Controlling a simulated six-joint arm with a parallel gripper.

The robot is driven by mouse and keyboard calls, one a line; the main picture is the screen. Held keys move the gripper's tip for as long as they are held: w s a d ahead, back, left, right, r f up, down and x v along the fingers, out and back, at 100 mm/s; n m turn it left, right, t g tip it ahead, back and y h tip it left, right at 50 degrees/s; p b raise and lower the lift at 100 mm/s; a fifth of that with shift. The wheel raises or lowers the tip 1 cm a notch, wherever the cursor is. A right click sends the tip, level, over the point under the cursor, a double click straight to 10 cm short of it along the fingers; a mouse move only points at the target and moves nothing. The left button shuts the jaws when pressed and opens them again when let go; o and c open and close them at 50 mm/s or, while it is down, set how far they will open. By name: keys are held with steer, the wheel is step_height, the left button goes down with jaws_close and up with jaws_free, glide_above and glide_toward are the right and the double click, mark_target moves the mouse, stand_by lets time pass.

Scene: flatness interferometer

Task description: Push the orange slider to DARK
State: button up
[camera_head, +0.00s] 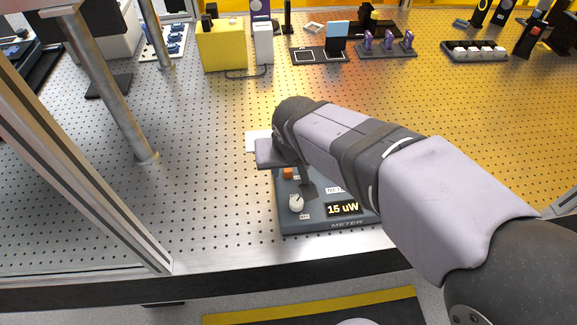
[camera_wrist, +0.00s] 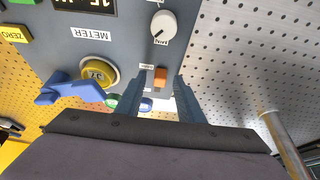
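The orange slider (camera_head: 288,173) sits on the left part of the dark grey meter panel (camera_head: 330,224), partly hidden by my arm in the head view. In the wrist view the orange slider (camera_wrist: 161,77) appears between the two fingertips of my gripper (camera_wrist: 157,82). The fingers are apart, with a gap on each side of the slider; I cannot tell whether either touches it. The small labels by the slider are too small to read.
A white knob (camera_wrist: 163,27) is near the slider. A yellow knob (camera_wrist: 99,73), a blue lever (camera_wrist: 75,93) and a yellow ZERO button (camera_wrist: 15,33) are also on the panel. The display (camera_head: 343,209) reads 15 uW. A metal post (camera_head: 115,95) stands left; perforated table between is clear.

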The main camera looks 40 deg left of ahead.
steer(key=b+v, duration=0.1)
steer(key=v, duration=0.6)
stand_by(0.5)
